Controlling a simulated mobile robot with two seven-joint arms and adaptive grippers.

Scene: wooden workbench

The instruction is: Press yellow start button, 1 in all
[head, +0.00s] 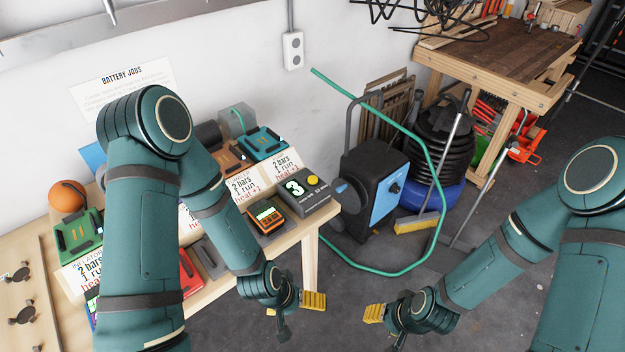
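The yellow start button (312,180) sits on top of a dark grey box (306,195) at the right end of the workbench. The box also has a round display showing a green 3. The button is in plain sight with nothing touching it. My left gripper (298,314) hangs in front of the bench's right end, lower in the picture than the button and apart from it. Its fingers look spread and empty. My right gripper (386,326) is over the floor, to the right of the bench. Its fingers also look spread and empty.
An orange meter (267,215) stands beside the button box. Teal (262,143) and green (78,235) docks, an orange ball (67,196) and printed cards line the bench. My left arm hides part of it. A black and blue machine (372,185) with a green hose stands right of the bench.

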